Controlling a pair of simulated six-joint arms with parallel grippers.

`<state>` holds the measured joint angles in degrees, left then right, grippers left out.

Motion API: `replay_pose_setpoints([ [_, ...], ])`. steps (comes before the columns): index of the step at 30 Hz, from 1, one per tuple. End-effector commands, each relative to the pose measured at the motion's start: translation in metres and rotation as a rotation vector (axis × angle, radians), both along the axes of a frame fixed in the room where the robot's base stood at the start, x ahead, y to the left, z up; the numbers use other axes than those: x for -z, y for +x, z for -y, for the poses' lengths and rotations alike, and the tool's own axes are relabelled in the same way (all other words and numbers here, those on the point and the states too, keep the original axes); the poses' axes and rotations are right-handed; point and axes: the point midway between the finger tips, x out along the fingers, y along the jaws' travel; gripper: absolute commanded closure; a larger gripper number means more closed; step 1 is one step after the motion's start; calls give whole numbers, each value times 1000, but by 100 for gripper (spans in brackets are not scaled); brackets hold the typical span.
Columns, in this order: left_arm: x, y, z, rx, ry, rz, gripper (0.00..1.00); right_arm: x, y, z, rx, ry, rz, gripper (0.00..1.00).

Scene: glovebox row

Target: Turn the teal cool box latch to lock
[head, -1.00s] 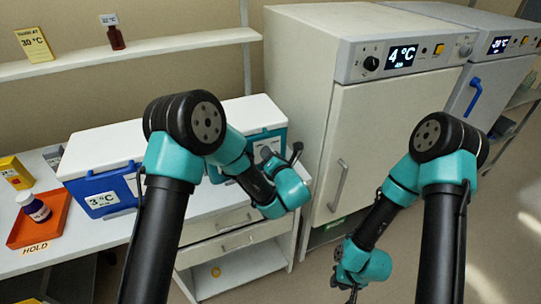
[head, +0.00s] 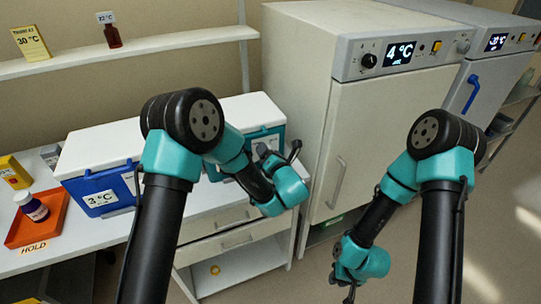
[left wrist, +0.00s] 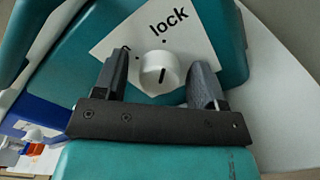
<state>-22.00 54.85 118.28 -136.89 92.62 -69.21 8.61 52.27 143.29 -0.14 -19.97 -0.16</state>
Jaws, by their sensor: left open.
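The teal cool box (head: 262,136) stands on the bench with a white lid. Its latch (left wrist: 160,72) is a white round knob with a dark line, on a white label that reads "lock" at upper right. A second word on the label is mostly hidden by a finger. My left gripper (left wrist: 161,82) is open, with one finger on each side of the knob; I cannot tell if they touch it. In the head view my left gripper (head: 281,152) is at the box front and hides the latch. My right gripper (head: 343,288) hangs low, its jaws too small to read.
A blue cool box (head: 100,192) marked 3 °C is left of the teal one. An orange HOLD tray (head: 20,236) holds a bottle (head: 32,207). A cabinet (head: 360,130) showing 4 °C stands close on the right. A shelf (head: 130,55) runs behind; floor is free at lower right.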

Motion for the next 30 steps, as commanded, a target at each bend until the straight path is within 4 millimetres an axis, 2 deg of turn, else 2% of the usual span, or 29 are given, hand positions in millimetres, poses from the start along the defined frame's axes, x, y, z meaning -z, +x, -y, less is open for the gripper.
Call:
replay_pose_setpoints([
  [8, 0, -16, 7, 1, -1, -1, 36, 0, 0, 0, 0, 0, 0, 76],
  [30, 0, -141, 60, 4, 2, 0, 36, 0, 0, 0, 0, 0, 0, 76],
])
